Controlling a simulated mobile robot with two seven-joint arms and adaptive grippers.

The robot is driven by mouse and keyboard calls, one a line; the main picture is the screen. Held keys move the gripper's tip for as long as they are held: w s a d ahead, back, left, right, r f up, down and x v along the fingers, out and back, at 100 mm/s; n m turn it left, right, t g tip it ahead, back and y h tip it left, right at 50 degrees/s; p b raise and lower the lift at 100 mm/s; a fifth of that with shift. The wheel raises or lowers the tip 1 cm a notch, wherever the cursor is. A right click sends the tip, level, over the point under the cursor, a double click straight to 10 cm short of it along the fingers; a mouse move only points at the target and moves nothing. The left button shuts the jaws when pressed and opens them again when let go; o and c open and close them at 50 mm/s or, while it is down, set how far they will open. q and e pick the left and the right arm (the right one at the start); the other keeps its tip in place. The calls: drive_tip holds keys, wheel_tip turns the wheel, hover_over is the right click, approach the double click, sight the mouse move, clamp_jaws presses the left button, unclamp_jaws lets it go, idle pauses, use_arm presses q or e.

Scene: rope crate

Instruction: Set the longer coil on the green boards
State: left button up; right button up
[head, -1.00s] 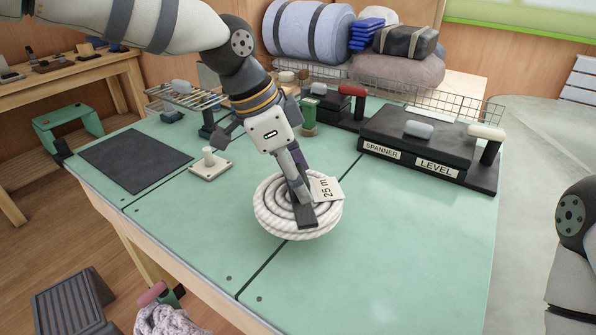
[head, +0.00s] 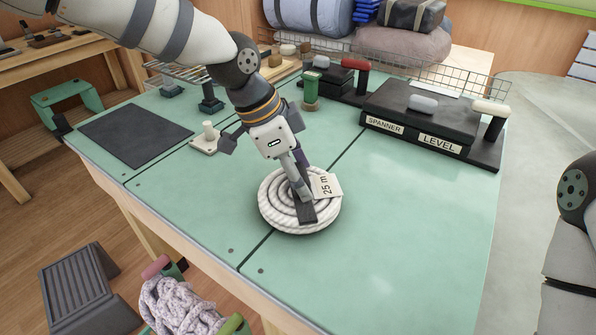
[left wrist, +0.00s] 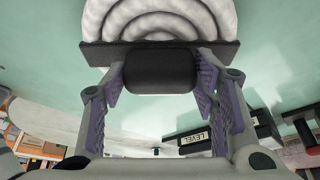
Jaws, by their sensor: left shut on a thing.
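The white rope coil (head: 275,212) bears a pale tag (head: 326,186) reading "25 m" and a dark bar across its top. My left gripper (head: 301,188) comes down from above and is shut on the coil's dark handle. The coil lies flat over the green boards (head: 400,235), across a dark seam; I cannot tell whether it touches them. In the left wrist view the handle (left wrist: 160,70) is between the fingers, with the coil (left wrist: 155,18) beyond. A lilac-grey rope bundle (head: 178,306) lies low at the front left, partly cut off. My right gripper is out of view.
A dark mat (head: 135,137) lies on the boards at the left. A white-knobbed base (head: 207,140) is beside it. A black stand (head: 420,120) labelled SPANNER and LEVEL is at the back right. The boards right of the coil are clear.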

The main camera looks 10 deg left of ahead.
use_arm(q)
drive_tip(key=shift+f, duration=0.4)
drive_tip(key=o, duration=1.5)
drive_tip(key=v, duration=1.2)
